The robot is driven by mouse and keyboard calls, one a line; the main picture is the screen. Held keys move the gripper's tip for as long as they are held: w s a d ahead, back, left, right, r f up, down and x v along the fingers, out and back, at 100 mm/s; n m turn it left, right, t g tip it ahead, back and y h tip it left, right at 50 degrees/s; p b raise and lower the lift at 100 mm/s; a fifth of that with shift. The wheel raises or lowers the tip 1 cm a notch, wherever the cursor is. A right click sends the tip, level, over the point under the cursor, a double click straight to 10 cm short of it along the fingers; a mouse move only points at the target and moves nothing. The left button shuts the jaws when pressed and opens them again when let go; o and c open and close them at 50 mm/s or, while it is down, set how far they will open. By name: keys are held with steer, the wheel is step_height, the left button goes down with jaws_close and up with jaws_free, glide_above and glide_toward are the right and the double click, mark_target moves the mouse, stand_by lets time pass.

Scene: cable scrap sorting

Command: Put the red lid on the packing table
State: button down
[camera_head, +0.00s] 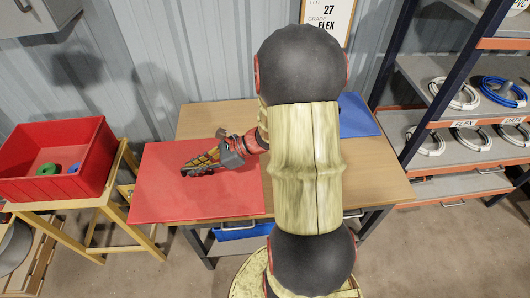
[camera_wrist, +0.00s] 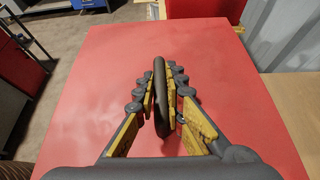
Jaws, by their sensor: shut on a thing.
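The red lid (camera_head: 165,200) is a broad flat red panel. In the head view it lies over the left part of the wooden packing table (camera_head: 350,180) and reaches past the table's left end. The lid also fills most of the wrist view (camera_wrist: 90,100). My gripper (camera_head: 190,170) is above the lid, with its fingers (camera_wrist: 162,95) shut on a dark upright bar (camera_wrist: 160,75), seemingly the lid's handle. The lid looks about level. I cannot tell whether it touches the tabletop or hangs just above it.
An open red crate (camera_head: 90,140) stands on a yellow stand (camera_head: 105,215) at the left, with a green ring and a blue ring inside. A blue panel (camera_head: 357,118) lies at the table's back right. Shelves with cable coils (camera_head: 455,95) stand at the right.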

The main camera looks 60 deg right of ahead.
steer(key=d+f+b, duration=0.1)
steer(key=d, duration=0.2)
steer(key=s+d+f, duration=0.1)
steer(key=d+f, duration=0.1)
steer(key=d, duration=0.1)
steer(key=d+f+b, duration=0.1)
steer(key=d, duration=0.1)
steer(key=shift+s+d+f+b, duration=0.15)
steer(key=shift+s+d+b, duration=0.05)
steer(key=shift+d+b, duration=0.2)
steer(key=d+f, duration=0.1)
steer(key=d+f+b, duration=0.1)
steer(key=f, duration=0.1)
steer(key=d+f+b, duration=0.1)
steer(key=d+f, duration=0.1)
steer(key=shift+s, duration=0.35)
steer(key=f+b, duration=0.1)
steer(key=f, duration=0.1)
steer(key=f+b, duration=0.1)
steer(key=shift+d+f, duration=0.2)
steer(key=shift+f, duration=0.15)
steer(key=shift+r, duration=0.15)
steer(key=c, duration=1.9)
jaws_free()
